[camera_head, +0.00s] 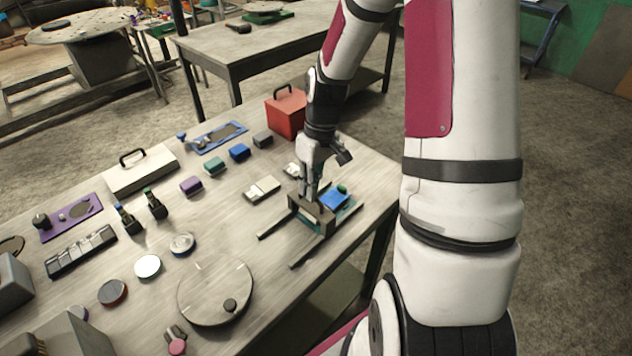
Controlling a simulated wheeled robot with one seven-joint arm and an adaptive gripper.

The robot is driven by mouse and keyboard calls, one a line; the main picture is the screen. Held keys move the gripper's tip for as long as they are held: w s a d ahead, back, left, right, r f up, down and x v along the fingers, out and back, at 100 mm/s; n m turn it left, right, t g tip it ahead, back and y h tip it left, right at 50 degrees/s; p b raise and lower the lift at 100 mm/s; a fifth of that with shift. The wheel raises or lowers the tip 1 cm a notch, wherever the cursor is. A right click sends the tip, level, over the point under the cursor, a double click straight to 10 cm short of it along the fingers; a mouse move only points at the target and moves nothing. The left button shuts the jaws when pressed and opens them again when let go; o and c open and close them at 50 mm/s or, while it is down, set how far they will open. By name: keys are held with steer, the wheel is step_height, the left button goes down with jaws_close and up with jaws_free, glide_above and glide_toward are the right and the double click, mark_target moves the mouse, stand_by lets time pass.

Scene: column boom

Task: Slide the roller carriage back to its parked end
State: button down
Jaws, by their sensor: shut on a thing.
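The roller carriage (314,208) is a dark grey-brown block straddling two dark parallel rails (308,250) near the right end of the table. The rails run from lower left to upper right. Bare rail shows to the lower left of the carriage. A teal base with a blue pad (334,199) and a small green part (342,188) lies just behind and right of the carriage. My gripper (311,195) points down from above and is shut at the top of the carriage. Its fingertips are small here, and the exact grip is hard to make out.
A round disc with a knob (215,292) lies left of the rails. A white block (262,189) and a red box (287,112) stand nearby. Small coloured blocks, a white lidded case (141,168) and several round pucks fill the left. The table's right edge is close.

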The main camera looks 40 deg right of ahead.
steer(key=s+a+p, duration=0.1)
steer(key=a, duration=0.8)
steer(key=shift+s+a, duration=0.15)
steer(key=shift+s, duration=0.2)
steer(key=c, duration=1.7)
jaws_free()
steer(key=shift+a, duration=0.1)
step_height(320, 180, up, 12)
steer(key=d, duration=0.2)
steer(key=shift+w+d, duration=0.2)
